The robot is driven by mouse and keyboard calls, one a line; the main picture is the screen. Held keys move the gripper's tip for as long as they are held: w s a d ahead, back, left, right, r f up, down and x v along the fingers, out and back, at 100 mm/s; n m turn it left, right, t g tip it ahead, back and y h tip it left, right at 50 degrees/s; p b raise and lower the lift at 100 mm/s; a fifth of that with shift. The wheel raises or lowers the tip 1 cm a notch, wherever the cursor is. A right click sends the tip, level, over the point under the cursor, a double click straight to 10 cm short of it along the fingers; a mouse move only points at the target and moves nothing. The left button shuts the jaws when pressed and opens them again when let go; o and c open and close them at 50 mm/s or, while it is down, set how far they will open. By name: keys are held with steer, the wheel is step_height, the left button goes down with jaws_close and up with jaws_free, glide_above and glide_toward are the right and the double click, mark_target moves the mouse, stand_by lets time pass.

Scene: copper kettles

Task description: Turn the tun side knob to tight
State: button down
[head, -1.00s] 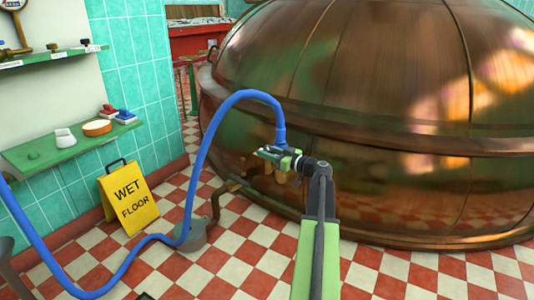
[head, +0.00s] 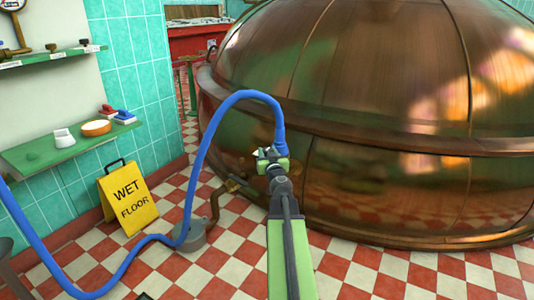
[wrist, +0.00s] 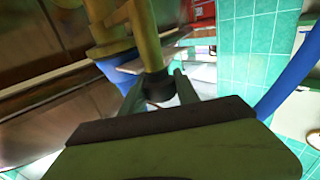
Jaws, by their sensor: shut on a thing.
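The copper tun (head: 400,185) fills the right of the head view. My gripper (head: 268,153) is at its near left side, beside the end of the blue hose (head: 240,97), and covers the fitting there. In the wrist view, my gripper (wrist: 160,92) is shut on a dark knob (wrist: 158,88), with one finger on each side. The knob sits at the end of a brass stem (wrist: 145,38). Behind the stem are more brass parts and the copper wall. The knob is hidden in the head view, and I cannot read any tight mark.
A brass pipe (head: 216,203) runs low from the tun to a grey floor fitting (head: 190,238). A yellow wet floor sign (head: 128,200) stands by the tiled wall. A green shelf (head: 70,146) holds brushes. The checkered floor in front is mostly clear.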

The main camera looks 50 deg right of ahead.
steer(key=shift+d+m+g+h, duration=0.1)
steer(key=shift+m+g+h, duration=0.3)
steer(key=shift+h, duration=0.1)
steer(key=c, duration=0.9)
jaws_free()
steer(key=shift+c, duration=0.2)
